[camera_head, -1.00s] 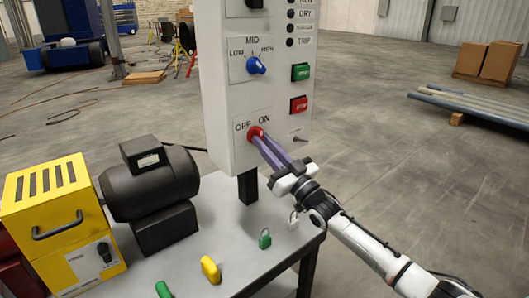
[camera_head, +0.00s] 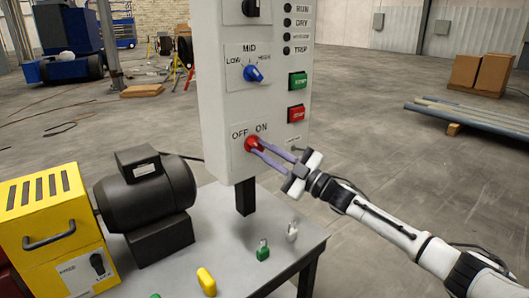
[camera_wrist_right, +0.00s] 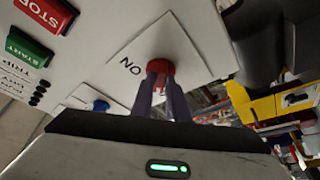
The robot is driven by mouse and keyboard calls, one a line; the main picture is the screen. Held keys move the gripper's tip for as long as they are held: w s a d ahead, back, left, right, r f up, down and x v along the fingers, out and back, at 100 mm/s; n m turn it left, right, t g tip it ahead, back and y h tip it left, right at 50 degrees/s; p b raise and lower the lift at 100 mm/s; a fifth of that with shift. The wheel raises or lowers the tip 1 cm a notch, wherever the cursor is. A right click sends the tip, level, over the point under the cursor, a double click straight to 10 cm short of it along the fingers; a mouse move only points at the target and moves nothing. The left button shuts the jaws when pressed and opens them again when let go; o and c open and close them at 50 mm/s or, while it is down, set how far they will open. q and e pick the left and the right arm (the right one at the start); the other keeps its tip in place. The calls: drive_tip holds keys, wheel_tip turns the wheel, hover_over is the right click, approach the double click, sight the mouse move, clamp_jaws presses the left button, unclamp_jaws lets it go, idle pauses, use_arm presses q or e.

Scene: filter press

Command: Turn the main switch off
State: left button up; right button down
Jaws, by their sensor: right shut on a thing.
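The main switch is a red knob (camera_head: 251,143) on a plate marked OFF and ON, low on the front of the white control box (camera_head: 222,110). My right gripper (camera_head: 258,146) comes from the right with its long purple fingers shut on this knob. In the right wrist view the red knob (camera_wrist_right: 160,67) sits between the fingertips (camera_wrist_right: 160,75), with the ON label beside it. The knob's exact pointing direction is hard to tell, as the fingers cover part of it. My left gripper is not in view.
Above the switch are a blue selector knob (camera_head: 253,73), a green button (camera_head: 298,81) and a red button (camera_head: 296,113). Below, the grey table (camera_head: 225,260) holds a black motor (camera_head: 148,190), a yellow housing (camera_head: 50,225) and several small padlocks.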

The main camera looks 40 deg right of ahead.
drive_tip(key=shift+n, duration=0.3)
drive_tip(key=c, duration=1.7)
unclamp_jaws()
drive_tip(key=shift+s, duration=0.15)
drive_tip(key=v, duration=1)
drive_tip(key=shift+d, duration=0.15)
drive_tip(key=s+a+f+m+g+h, duration=0.1)
drive_tip(key=s+a+f+m, duration=0.1)
drive_tip(key=a+f, duration=0.35)
drive_tip(key=s+a+f+m+g+h, duration=0.2)
drive_tip(key=s+f, duration=0.1)
drive_tip(key=f, duration=0.6)
drive_tip(key=s+a+f+m+g+h, duration=0.1)
drive_tip(key=s+a+f+m, duration=0.2)
drive_tip(key=f, duration=0.4)
drive_tip(key=s+a+f+m+g, duration=0.1)
drive_tip(key=s+a+f+g, duration=0.1)
drive_tip(key=s+a+f, duration=0.2)
drive_tip(key=s+a+f+m+g+p, duration=0.1)
drive_tip(key=s+a+f+m+g, duration=0.1)
drive_tip(key=s+a, duration=0.5)
drive_tip(key=s+a+f+m+g, duration=0.1)
drive_tip(key=s+a+f+g, duration=0.2)
drive_tip(key=s+a+f, duration=0.3)
drive_tip(key=shift+s+a+f+m+h, duration=0.15)
drive_tip(key=shift+s+a+f, duration=0.1)
drive_tip(key=shift+a, duration=0.25)
drive_tip(key=shift+s+a+f+m+h, duration=0.15)
drive_tip(key=shift+a+f, duration=0.1)
drive_tip(key=shift+a, duration=0.3)
